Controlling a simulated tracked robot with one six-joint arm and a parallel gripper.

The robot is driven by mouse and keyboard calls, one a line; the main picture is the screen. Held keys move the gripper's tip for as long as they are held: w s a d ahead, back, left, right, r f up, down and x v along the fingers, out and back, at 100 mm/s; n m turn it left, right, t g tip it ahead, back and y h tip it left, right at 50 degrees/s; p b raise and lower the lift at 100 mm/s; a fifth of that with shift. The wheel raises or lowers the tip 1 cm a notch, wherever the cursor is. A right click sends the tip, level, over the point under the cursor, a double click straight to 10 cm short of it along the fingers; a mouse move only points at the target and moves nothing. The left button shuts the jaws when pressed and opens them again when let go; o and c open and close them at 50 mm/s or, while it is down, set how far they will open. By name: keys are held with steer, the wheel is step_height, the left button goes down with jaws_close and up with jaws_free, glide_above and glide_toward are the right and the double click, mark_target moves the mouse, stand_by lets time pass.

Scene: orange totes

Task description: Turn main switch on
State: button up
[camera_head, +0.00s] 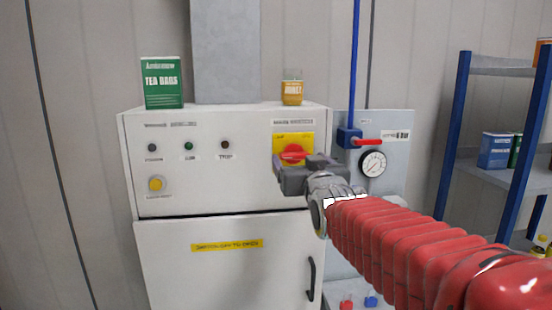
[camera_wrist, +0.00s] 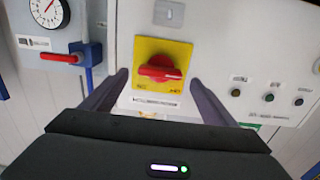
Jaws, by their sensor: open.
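The main switch is a red rotary handle (camera_head: 293,152) on a yellow plate (camera_head: 280,139), on the upper right front of a white cabinet. In the wrist view the red handle (camera_wrist: 158,71) lies roughly horizontal on the yellow plate (camera_wrist: 152,48). My gripper (camera_head: 299,165) is in front of the switch and hides the lower part of the plate in the head view. In the wrist view my gripper (camera_wrist: 159,78) is open, with one finger on each side of the plate and nothing held. I cannot tell how far the fingertips are from the panel.
The cabinet (camera_head: 225,180) carries small lamps and a yellow button (camera_head: 157,184). A green tea box (camera_head: 162,83) and a jar (camera_head: 292,88) stand on top. Right of it are a gauge (camera_head: 372,163), a red-levered valve (camera_head: 367,142) and a blue-framed shelf (camera_head: 453,135).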

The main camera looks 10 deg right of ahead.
mark_target(295, 156)
steer(key=shift+w, duration=1.65)
steer(key=shift+c, duration=0.6)
steer(key=c, duration=0.9)
steer(key=shift+a, duration=0.15)
